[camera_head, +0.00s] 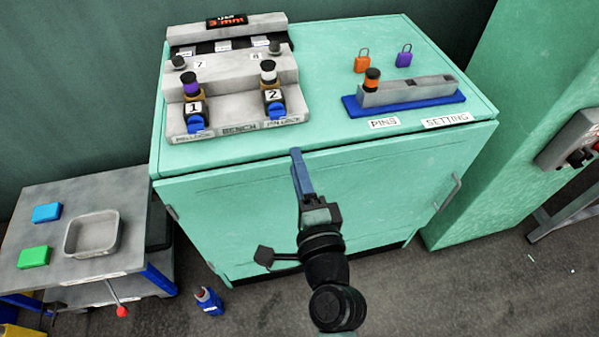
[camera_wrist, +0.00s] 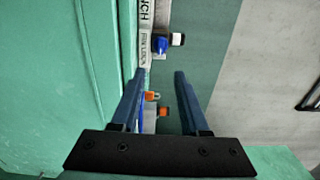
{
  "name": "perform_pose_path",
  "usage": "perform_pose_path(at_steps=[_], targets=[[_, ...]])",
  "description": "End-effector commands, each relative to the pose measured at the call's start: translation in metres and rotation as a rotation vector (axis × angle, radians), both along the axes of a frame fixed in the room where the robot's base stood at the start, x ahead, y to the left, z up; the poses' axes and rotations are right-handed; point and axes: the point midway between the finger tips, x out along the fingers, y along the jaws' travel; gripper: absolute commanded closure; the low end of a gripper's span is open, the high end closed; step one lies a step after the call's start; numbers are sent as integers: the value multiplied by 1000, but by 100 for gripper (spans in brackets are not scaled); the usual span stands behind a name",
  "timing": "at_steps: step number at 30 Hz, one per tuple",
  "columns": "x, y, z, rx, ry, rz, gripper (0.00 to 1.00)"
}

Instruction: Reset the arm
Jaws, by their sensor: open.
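My gripper (camera_head: 302,172) reaches up in front of the green cabinet (camera_head: 290,210) in the head view, its fingers level with the cabinet's front top edge. In the wrist view its two blue fingers (camera_wrist: 157,95) stand apart with nothing held between them. The bench fixture (camera_head: 232,85) stands on the cabinet top at the left, with number 1 (camera_head: 194,105) and number 2 (camera_head: 272,100) units on it. Whether the fingers touch the cabinet edge is hard to tell.
A blue tray (camera_head: 445,103) with a grey block and orange pin, plus orange (camera_head: 361,63) and purple (camera_head: 404,58) padlocks, sits at the right on top. A low grey table (camera_head: 140,205) stands at left.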

Motion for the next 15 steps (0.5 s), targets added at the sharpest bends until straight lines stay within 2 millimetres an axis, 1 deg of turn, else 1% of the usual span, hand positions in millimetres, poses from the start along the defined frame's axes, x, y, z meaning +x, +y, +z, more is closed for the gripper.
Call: perform_pose_path(at_steps=[1, 4, 15], targets=[[-5, -1, 0, 0, 0, 0, 55], [-10, -2, 0, -1, 0, 0, 55], [-12, -2, 1, -1, -1, 0, 55]])
